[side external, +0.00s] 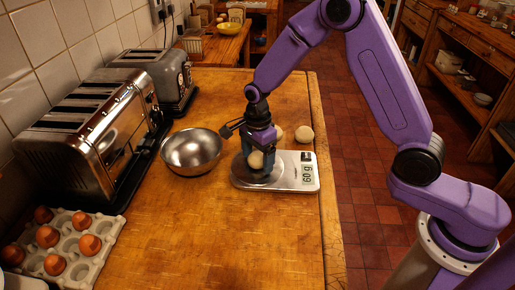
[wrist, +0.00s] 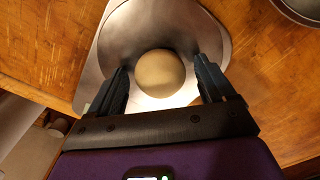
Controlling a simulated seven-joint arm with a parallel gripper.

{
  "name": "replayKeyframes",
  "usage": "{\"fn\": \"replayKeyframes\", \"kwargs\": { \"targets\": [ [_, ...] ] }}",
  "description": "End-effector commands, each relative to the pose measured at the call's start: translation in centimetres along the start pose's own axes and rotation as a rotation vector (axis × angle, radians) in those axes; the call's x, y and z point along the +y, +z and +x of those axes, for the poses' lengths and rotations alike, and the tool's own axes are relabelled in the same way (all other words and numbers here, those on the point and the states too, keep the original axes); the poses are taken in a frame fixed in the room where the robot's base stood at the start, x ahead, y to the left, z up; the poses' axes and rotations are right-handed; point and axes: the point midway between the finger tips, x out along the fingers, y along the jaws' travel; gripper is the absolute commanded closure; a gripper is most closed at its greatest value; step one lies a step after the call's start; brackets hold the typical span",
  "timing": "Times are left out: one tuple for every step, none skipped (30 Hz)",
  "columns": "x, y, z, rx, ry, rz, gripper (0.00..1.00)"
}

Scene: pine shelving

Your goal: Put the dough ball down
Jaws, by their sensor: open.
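A pale dough ball (wrist: 160,73) rests on the round metal pan of the kitchen scale (wrist: 118,42). My gripper (wrist: 164,80) is open around it, with one dark finger on each side and a gap showing between the ball and the fingers. In the side external view, the gripper (side external: 259,158) points down over the pan, and the dough ball (side external: 256,160) shows between the fingers. The scale (side external: 304,180) lies on the wooden worktop, and its display appears to read 60 g.
Two more dough balls, one at the back right (side external: 304,134) and one partly hidden by my gripper (side external: 277,133), lie behind the scale. A metal bowl (side external: 192,152) stands left of it. Toasters (side external: 85,130) and an egg tray (side external: 75,262) line the left. The front worktop (side external: 230,240) is clear.

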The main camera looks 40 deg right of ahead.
Motion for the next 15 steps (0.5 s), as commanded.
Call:
{"fn": "replayKeyframes", "kwargs": {
  "targets": [
    [0.0,0.0,-0.3,0.000,-0.002,0.000,0.17],
    [-0.1,0.0,-0.6,0.000,-0.002,0.000,0.17],
    [-0.1,0.0,-1.0,-0.001,-0.003,0.000,0.17],
    [-0.1,0.0,-1.4,-0.001,-0.005,0.000,0.17],
    [-0.1,0.0,-1.9,-0.001,-0.005,0.000,0.17],
    [-0.1,0.0,-2.6,-0.002,-0.006,0.000,0.17],
    [-0.1,0.0,-3.2,-0.002,-0.007,0.000,0.17],
    [-0.1,0.0,-3.8,-0.002,-0.007,0.000,0.17],
    [-0.2,0.1,-4.7,-0.002,-0.008,0.000,0.17],
    [-0.1,0.0,-5.3,-0.002,-0.007,0.000,0.17],
    [-0.1,0.0,-6.0,-0.002,-0.007,0.000,0.17],
    [-0.1,0.0,-6.8,-0.002,-0.007,0.000,0.17],
    [-0.1,0.0,-7.4,-0.002,-0.007,0.000,0.17],
    [-0.1,0.0,-7.9,-0.002,-0.006,0.000,0.17],
    [-0.1,0.0,-8.7,-0.002,-0.007,0.000,0.17]
  ]
}}
